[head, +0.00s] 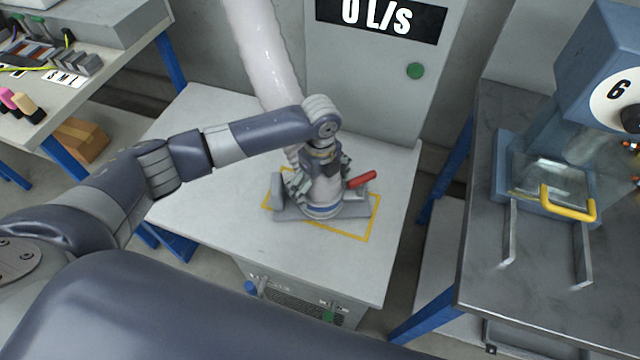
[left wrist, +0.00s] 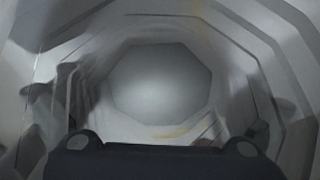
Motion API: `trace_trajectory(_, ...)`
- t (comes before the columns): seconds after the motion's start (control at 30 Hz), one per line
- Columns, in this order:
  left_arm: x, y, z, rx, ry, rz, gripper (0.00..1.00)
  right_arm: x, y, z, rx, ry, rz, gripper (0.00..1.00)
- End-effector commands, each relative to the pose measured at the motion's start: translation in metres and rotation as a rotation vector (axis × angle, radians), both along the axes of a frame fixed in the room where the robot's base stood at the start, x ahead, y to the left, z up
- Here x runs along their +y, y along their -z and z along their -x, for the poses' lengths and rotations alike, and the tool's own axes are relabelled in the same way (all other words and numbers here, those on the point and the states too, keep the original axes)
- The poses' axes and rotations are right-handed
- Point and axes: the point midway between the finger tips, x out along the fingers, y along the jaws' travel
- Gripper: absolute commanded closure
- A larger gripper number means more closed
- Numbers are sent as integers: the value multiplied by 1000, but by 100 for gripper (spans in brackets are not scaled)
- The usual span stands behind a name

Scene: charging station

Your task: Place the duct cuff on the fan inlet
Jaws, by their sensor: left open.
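A pale translucent duct (head: 262,50) hangs down from the top of the head view and passes behind my left forearm. Its lower end and cuff are mostly hidden by my left gripper (head: 318,192), which points straight down. The gripper is open around or beside a round part with a blue band (head: 322,211); I cannot tell whether this is the cuff or the fan inlet. Below it is a grey base (head: 290,212) with a red lever (head: 362,179). The left wrist view looks down a pale ribbed tube (left wrist: 250,70) with a grey round end. My right gripper is out of view.
The base stands inside a yellow outline (head: 372,222) on a white bench (head: 215,215). A dark bench (head: 480,240) with a blue machine (head: 600,60) is at right. The white bench's left side is clear.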

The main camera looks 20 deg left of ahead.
Motion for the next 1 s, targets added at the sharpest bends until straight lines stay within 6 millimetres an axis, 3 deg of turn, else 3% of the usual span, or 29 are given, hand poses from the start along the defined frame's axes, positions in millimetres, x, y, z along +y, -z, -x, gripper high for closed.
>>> trace_trajectory(0.17,0,-11,-1,-3,0,2,0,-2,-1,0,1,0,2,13)
trace_trajectory(0.5,0,-81,-1,-4,1,1,0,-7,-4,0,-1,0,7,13)
trace_trajectory(0.7,0,-112,-1,-2,-1,1,0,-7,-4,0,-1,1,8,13)
trace_trajectory(1.0,0,-124,0,1,-1,1,0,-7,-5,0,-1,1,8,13)
